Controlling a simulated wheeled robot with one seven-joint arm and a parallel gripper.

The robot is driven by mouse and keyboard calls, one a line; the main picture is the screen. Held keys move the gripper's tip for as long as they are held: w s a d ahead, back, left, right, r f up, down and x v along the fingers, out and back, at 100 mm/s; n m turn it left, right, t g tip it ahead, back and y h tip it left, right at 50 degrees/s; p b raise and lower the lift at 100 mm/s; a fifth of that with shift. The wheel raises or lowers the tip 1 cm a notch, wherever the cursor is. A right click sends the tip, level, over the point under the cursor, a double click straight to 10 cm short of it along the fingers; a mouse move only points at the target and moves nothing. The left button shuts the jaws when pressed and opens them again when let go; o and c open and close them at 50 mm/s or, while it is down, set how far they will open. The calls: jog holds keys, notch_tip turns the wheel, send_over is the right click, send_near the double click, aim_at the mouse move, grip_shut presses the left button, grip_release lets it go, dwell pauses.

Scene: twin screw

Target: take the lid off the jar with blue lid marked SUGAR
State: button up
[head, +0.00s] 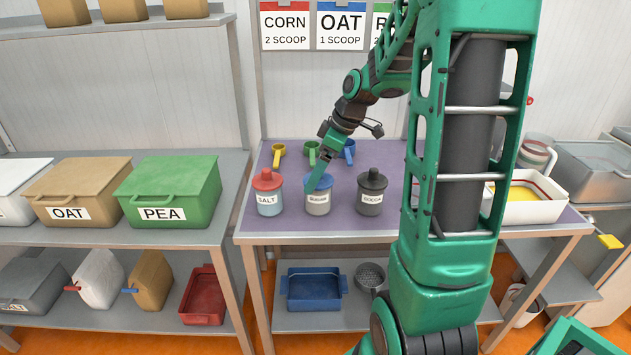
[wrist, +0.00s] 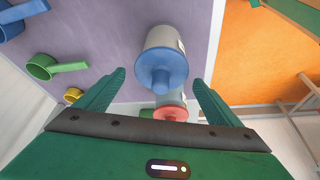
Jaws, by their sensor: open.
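The jar with the blue lid marked SUGAR (head: 317,203) stands upright on the purple table top, between a red-lidded SALT jar (head: 269,200) and a black-lidded COCOA jar (head: 371,197). Its blue lid (wrist: 160,68) is on the jar, with its knob facing the wrist camera. My gripper (head: 318,182) is at the blue lid in the head view and partly hides it. In the wrist view my gripper (wrist: 158,82) is open, with one green finger on each side of the lid and visible gaps. I cannot tell how deep the fingertips reach.
Yellow, green and blue scoops (head: 311,153) lie behind the jars. A white tray with yellow contents (head: 525,208) sits at the table's right. The red-lidded jar (wrist: 171,112) is close beside the SUGAR jar. The purple table (head: 290,232) is clear in front.

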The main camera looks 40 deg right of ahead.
jog(key=shift+f, duration=0.1)
jog(key=c, duration=1.1)
jog(key=shift+c, duration=0.2)
